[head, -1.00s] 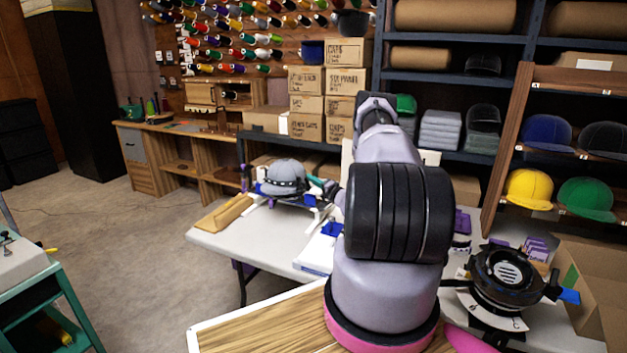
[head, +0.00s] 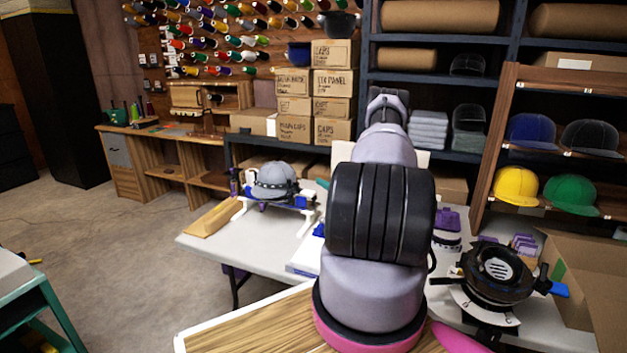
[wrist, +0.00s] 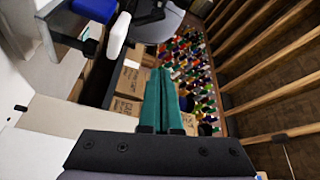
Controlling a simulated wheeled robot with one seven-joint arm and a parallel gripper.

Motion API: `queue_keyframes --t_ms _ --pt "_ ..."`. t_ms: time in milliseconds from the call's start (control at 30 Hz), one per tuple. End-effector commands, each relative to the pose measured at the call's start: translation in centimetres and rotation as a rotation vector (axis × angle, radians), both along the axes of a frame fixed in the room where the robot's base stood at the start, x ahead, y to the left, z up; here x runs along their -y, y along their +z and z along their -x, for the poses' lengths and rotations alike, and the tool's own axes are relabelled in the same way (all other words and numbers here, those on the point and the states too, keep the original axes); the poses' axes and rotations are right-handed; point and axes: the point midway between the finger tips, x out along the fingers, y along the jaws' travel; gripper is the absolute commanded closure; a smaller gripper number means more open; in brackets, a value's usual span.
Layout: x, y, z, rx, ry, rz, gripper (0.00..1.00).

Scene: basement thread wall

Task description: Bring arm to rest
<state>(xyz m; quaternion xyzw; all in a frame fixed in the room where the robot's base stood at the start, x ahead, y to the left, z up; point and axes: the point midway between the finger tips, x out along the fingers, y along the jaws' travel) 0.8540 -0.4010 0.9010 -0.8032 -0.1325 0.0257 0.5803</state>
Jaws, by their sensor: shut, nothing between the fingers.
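My gripper (wrist: 163,72) shows in the wrist view as two teal fingers lying side by side. It is shut and empty, with the cardboard boxes and the thread wall beyond it. In the head view my arm rises in the middle of the picture, folded up over the table, and it hides most or all of the gripper. A grey cap (head: 274,181) sits on a white and blue stand on the table (head: 210,243), left of my arm.
A black round device (head: 497,272) stands right of my arm, beside an open cardboard box (head: 590,270). Stacked boxes (head: 333,84) and thread spools (head: 215,40) are at the back. A cap shelf (head: 490,150) stands at right.

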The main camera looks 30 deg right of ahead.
Motion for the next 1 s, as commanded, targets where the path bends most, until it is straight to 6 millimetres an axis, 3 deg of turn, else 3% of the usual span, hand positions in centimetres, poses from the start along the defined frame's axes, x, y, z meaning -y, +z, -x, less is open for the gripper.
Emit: queue_keyframes --t_ms 200,733,867,1000 --pt "0.5 -0.2 1.2 0.001 -0.001 -0.001 1.0" --pt "0.4 0.0 1.2 0.002 0.006 -0.002 1.0" --pt "-1.4 2.8 0.2 -0.008 0.081 -0.006 1.0" --pt "-6.6 9.3 -1.2 -0.058 0.267 -0.011 1.0"
